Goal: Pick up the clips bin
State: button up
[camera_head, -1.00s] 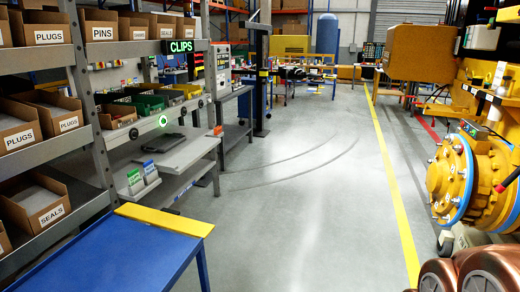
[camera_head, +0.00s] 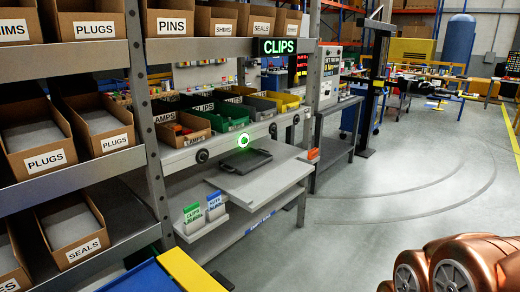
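A lit green sign reading CLIPS (camera_head: 278,46) hangs over the workstation's row of bins. A green bin (camera_head: 228,121) stands in that row, above a glowing green ring light (camera_head: 243,139) on the rail. Small lettering near the green bin seems to read CLIPS. Its contents are too small to make out. My gripper is not in view.
A dark tray (camera_head: 246,161) lies on the grey worktop (camera_head: 262,182). Card holders (camera_head: 203,218) stand at its left front. A shelf rack with cardboard boxes (camera_head: 44,158) fills the left. A blue cart with a yellow edge (camera_head: 188,270) is at the bottom. Open floor (camera_head: 400,190) lies right.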

aim_at(239, 116)
jog(key=u, duration=0.1)
jog(key=i, duration=0.4)
jog(key=u, duration=0.6)
jog(key=k, duration=1.3)
jog(key=z, duration=0.1)
jog(key=i, duration=0.55)
jog(key=z, duration=0.6)
jog(key=i, duration=1.15)
jog(key=u, duration=0.65)
